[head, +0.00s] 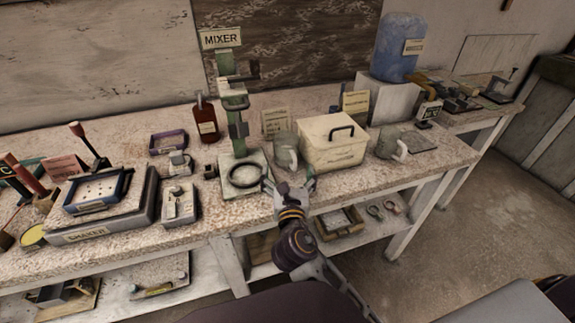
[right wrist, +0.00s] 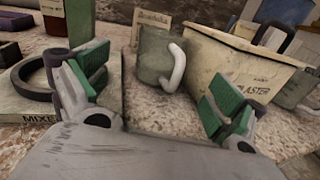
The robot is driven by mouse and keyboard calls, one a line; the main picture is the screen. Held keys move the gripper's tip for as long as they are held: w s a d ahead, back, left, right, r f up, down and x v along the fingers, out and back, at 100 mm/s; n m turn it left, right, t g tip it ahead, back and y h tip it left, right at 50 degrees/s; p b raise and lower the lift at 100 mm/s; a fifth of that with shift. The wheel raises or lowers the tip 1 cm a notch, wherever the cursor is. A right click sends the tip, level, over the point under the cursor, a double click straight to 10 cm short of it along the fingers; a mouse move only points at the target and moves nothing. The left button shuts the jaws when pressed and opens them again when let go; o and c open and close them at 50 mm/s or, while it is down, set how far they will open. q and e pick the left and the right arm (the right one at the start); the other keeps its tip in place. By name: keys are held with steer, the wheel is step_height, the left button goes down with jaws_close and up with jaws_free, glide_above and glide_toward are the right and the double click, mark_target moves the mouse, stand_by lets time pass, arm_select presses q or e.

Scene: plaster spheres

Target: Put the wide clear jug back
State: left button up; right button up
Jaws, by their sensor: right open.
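One clear jug (head: 285,152) with a pale handle stands upright between the mixer and the plaster bin. It also shows in the right wrist view (right wrist: 153,58), straight ahead, its white handle on its right side. A second clear jug (head: 387,143) stands right of the bin and is partly seen in the right wrist view (right wrist: 296,91). I cannot tell for sure which is the wide one. My right gripper (head: 288,182) is open and empty at the table's front edge, in front of the first jug and apart from it. My left gripper is not in view.
The mixer (head: 237,128) with a black ring (head: 246,175) on its base stands left of the gripper. The plaster bin (head: 331,146) stands close to the right of the first jug. A mat (head: 418,142) lies beside the second jug. A blue water bottle (head: 397,48) stands behind.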

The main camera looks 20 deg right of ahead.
steer(key=shift+v, duration=2.15)
stand_by(0.9)
